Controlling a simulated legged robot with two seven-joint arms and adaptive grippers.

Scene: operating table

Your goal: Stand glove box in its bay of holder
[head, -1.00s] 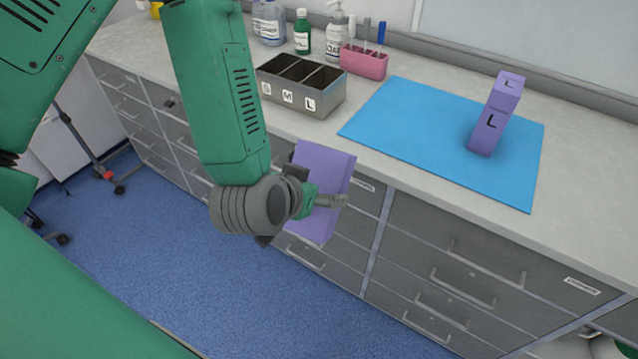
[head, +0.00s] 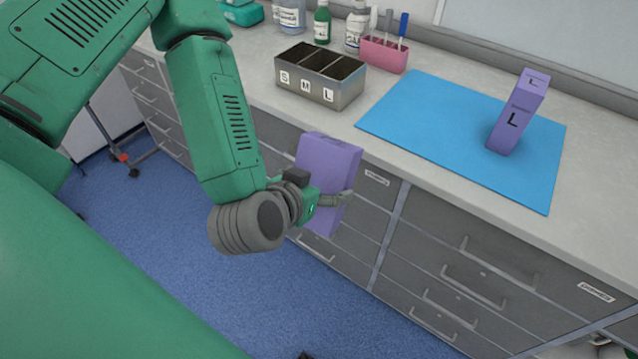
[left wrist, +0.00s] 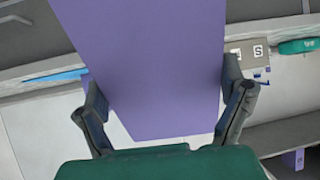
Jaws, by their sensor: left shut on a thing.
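My left gripper (head: 325,199) is shut on a purple glove box (head: 330,160) and holds it in front of the counter, over the drawers' edge. In the left wrist view the purple box (left wrist: 150,60) fills the middle between the two fingers (left wrist: 165,105). The holder (head: 318,95) is a grey metal box on the counter with three bays marked S, M and L; the bays look empty. It also shows in the left wrist view (left wrist: 247,52). A second purple box (head: 515,115) marked L stands on the blue mat. My right gripper is not in view.
The blue mat (head: 420,110) lies right of the holder, mostly clear. A pink caddy (head: 385,54) with pens stands behind the holder, near several bottles (head: 322,22). Grey drawers (head: 460,260) with handles front the counter.

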